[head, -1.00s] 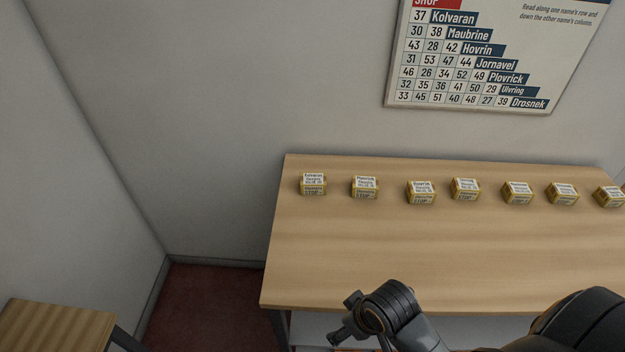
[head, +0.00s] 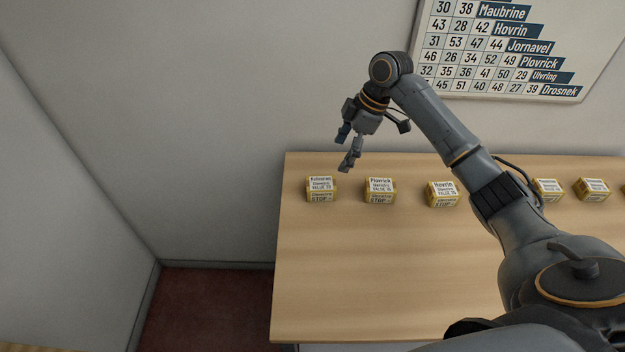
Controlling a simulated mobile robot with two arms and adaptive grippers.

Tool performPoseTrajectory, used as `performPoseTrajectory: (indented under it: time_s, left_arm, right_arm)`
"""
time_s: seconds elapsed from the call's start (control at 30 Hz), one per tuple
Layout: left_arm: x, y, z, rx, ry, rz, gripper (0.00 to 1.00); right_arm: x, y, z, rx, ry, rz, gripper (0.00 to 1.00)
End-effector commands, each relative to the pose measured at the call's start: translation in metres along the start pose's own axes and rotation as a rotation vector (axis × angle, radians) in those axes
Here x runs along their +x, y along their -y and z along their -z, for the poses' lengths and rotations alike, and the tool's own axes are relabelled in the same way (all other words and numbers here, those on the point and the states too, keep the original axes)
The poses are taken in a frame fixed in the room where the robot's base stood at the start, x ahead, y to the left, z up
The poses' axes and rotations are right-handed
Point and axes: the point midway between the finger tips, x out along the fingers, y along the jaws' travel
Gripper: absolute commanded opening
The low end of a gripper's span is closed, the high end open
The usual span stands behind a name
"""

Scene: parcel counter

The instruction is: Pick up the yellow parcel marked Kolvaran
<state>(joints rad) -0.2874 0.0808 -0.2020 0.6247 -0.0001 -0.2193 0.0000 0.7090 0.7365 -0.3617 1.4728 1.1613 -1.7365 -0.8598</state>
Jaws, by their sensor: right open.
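The yellow parcel marked Kolvaran (head: 321,189) sits at the left end of a row of parcels on the wooden counter (head: 375,270). Its white label faces me, and its name is small but looks like Kolvaran. My right gripper (head: 346,151) is open and empty, with its fingers pointing down. In the picture it is just above and slightly right of this parcel, apart from it. My left gripper is not in view.
A parcel that seems marked Plovrick (head: 380,190) and one marked Hovrin (head: 443,194) stand to the right. More yellow parcels (head: 593,189) stand beyond my right arm, which hides part of the row. A number chart (head: 510,55) hangs on the wall. The front of the counter is clear.

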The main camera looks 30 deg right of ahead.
Motion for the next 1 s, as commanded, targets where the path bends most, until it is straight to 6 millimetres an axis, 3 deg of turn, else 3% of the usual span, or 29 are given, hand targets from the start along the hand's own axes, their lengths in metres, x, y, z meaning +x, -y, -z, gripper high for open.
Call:
performPoseTrajectory:
  time_s: [0.03,0.07,0.17,0.27,0.37,0.5,0.7,1.0]
  left_arm:
    - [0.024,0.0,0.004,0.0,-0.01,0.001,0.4]
    - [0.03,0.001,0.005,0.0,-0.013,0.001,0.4]
    - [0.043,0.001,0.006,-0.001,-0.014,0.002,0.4]
    - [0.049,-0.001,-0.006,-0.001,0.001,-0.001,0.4]
    - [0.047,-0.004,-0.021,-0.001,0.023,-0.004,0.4]
    - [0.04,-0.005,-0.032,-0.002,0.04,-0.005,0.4]
    - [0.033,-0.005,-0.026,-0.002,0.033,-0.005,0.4]
    - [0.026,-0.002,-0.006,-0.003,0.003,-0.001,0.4]
  right_arm:
    - [0.002,-0.011,-0.01,-0.012,-0.016,-0.002,0.81]
    - [0.004,-0.011,-0.011,-0.019,-0.023,0.001,0.81]
    - [0.01,-0.013,-0.015,-0.027,-0.032,0.003,0.81]
    - [0.014,-0.015,-0.016,-0.03,-0.036,0.002,0.81]
    - [0.019,-0.015,-0.016,-0.03,-0.037,0.004,0.81]
    - [0.042,-0.013,-0.014,-0.029,-0.036,0.008,0.81]
    - [0.08,-0.014,-0.012,-0.028,-0.037,0.006,0.81]
    - [0.105,-0.014,-0.01,-0.029,-0.037,0.004,0.81]
